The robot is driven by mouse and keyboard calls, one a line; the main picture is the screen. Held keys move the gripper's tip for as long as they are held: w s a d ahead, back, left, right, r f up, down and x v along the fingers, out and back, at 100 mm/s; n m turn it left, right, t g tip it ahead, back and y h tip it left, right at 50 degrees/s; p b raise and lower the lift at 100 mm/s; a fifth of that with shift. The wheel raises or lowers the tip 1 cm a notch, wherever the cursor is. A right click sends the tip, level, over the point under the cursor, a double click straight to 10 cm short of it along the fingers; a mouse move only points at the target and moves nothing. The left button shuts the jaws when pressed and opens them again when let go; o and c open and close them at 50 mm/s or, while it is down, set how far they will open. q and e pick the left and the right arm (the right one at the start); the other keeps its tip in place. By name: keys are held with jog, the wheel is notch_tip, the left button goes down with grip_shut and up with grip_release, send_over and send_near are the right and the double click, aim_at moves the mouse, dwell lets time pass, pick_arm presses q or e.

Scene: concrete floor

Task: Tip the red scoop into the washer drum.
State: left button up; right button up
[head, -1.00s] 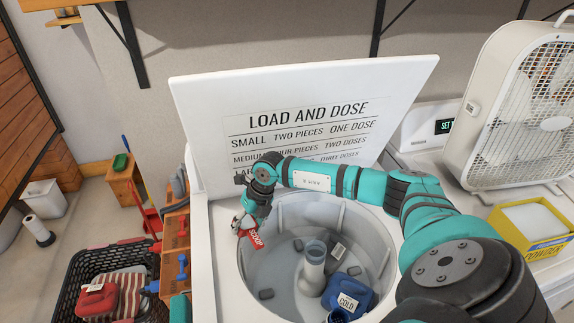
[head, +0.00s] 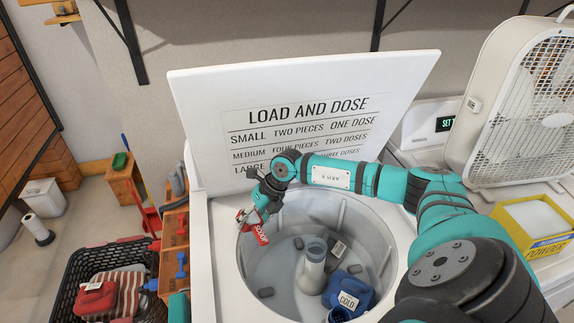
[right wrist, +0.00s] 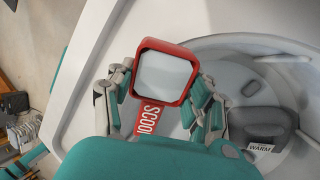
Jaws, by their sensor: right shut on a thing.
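The red scoop (head: 256,232) is held by my right gripper (head: 262,206) at the left rim of the washer drum (head: 375,250). In the right wrist view the scoop (right wrist: 146,118) sits between the two fingers, its bowl showing a pale, smooth inside. I cannot tell whether that is powder. My right gripper (right wrist: 160,100) is shut on the scoop. In the drum lie a blue piece marked COLD (head: 347,292) and a dark grey piece marked WARM (right wrist: 262,124). My left gripper is not in view.
The washer's lid (head: 300,110) stands open behind the drum. The central post (head: 312,268) rises inside the drum. A black basket (head: 72,275) with cloth and a red piece is at left. A yellow powder box (head: 532,225) and a fan (head: 515,100) are at right.

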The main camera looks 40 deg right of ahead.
jog(key=shift+s+d+r+t+y+b, duration=0.3)
jog(key=shift+s+d+t+y+b, duration=0.4)
jog(key=shift+b, duration=0.75)
jog(key=shift+d+b, duration=0.2)
jog(key=shift+b, duration=0.15)
jog(key=shift+s+d+r+y+b, duration=0.1)
jog(key=shift+s+r+y+b, duration=0.05)
jog(key=shift+y+b, duration=0.35)
jog(key=shift+s+d+r+t+y+b, duration=0.35)
jog(key=shift+t+y+b, duration=0.5)
jog(key=shift+b, duration=2.6)
jog(key=shift+s+d+r+t+y+b, duration=0.3)
jog(key=shift+t+y+b, duration=0.55)
jog(key=shift+b, duration=2.55)
jog(key=shift+d+r+b, duration=0.1)
jog(key=shift+r+b, duration=0.05)
jog(key=shift+b, duration=0.3)
jog(key=shift+s+d+r+t+y+p, duration=0.15)
jog(key=shift+t+y+p, duration=0.15)
jog(key=shift+t+y, duration=0.15)
